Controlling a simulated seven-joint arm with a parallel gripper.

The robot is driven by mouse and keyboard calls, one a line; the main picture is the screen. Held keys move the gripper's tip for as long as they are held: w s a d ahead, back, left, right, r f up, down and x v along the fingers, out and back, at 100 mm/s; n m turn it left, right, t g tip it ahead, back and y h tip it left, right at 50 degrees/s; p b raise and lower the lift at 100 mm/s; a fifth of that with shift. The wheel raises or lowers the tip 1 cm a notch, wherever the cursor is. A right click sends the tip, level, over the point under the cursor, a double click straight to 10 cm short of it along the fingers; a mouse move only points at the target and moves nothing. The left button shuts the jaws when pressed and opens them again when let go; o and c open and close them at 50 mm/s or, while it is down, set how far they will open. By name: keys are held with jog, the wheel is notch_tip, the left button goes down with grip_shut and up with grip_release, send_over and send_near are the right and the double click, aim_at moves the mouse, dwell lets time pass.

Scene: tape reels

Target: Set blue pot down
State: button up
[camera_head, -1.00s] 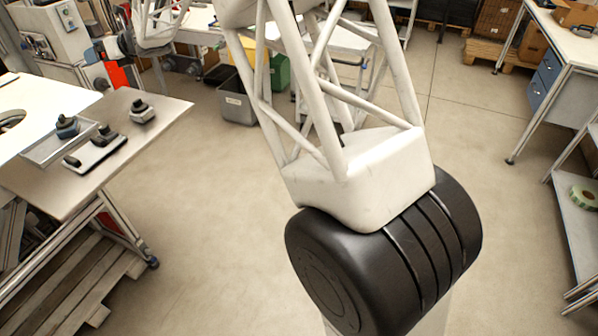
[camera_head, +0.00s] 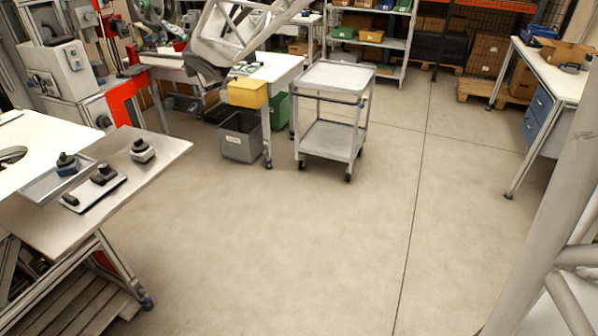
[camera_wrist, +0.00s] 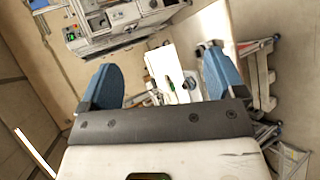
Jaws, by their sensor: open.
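A small dark blue pot (camera_head: 67,166) with a black knob stands upright in the shallow grey tray (camera_head: 42,184) on the left table. Its lower part is partly hidden by the tray's rim. My gripper (camera_wrist: 162,82) is open, with blue fingertips wide apart and nothing between them in the wrist view. I cannot make out the pot in the wrist view. In the head view my gripper's fingers do not show; parts of my arm show at the top and right edge.
A grey pot (camera_head: 143,151) and a white plate (camera_head: 93,196) with dark pieces stand beside the tray on the left table (camera_head: 150,178). A grey trolley (camera_head: 335,78) and a grey bin (camera_head: 241,137) stand farther back. The middle floor is clear.

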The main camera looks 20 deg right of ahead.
jog(key=s+d+f+m+g+h, duration=0.2)
jog(key=s+d+m, duration=0.35)
jog(key=s, duration=0.45)
jog(key=s+d+f+m+g+h, duration=0.15)
jog(key=s+d+m, duration=0.35)
jog(key=s, duration=0.6)
jog(key=s+f+m+g+y, duration=0.1)
jog(key=s+f+m+g, duration=0.2)
jog(key=s, duration=0.8)
jog(key=s+f+m+g+y, duration=0.1)
jog(key=s+f+m+g, duration=0.2)
jog(key=s, duration=0.9)
notch_tip(320, 180, down, 3)
jog(key=m, duration=0.4)
jog(key=shift+m, duration=0.35)
